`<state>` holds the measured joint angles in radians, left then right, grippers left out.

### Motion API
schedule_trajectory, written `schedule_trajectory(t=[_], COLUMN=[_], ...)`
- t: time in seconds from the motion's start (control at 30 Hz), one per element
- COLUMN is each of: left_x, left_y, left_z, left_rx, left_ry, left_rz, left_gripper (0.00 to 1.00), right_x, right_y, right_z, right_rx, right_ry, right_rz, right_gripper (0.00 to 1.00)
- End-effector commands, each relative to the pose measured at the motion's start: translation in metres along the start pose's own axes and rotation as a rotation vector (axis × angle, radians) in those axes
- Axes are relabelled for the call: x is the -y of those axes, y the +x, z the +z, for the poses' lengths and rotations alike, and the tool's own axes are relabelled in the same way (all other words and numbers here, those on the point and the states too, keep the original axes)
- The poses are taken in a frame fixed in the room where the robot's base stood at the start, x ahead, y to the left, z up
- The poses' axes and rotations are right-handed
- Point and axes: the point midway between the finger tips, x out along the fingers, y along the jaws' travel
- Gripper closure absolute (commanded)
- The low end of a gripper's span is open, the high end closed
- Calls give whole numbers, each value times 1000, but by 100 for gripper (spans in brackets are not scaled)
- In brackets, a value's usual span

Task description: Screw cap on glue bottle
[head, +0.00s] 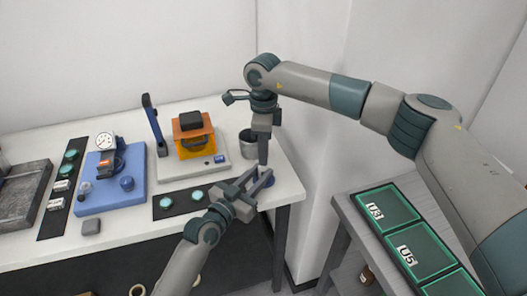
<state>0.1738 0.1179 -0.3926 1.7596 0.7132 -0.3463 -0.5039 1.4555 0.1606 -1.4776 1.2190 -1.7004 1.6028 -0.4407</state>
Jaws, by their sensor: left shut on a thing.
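My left gripper (259,179) reaches in from the bottom over the right end of the white bench. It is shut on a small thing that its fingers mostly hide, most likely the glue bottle. My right gripper (263,157) points straight down just above the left fingertips. Its fingers look close together, and I cannot tell whether they hold the cap.
Left of the grippers are an orange box device (194,141) on a white base, a dark strip with green discs (167,202) and a blue gauge stand (113,180). A grey cup (247,144) stands close behind. A side table (360,208) with green-framed trays is right.

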Motion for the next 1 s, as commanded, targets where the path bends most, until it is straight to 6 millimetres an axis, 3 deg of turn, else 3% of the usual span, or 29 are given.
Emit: schedule_trajectory(t=[0.33,0.37,0.43,0.77,1.0], left_x=[0,0,0,0,0], left_y=[0,0,0,0,0], left_z=[0,0,0,0,0], left_rx=[0,0,0,0,0], left_ry=[0,0,0,0,0], left_rz=[0,0,0,0,0], left_gripper=[100,100,100,100,100], right_x=[0,0,0,0,1], right_y=[0,0,0,-1,-16], right_z=[0,0,0,0,0], right_rx=[0,0,0,0,0], right_ry=[0,0,0,0,0], right_rz=[0,0,0,0,-1], right_gripper=[100,78,63,63,63])
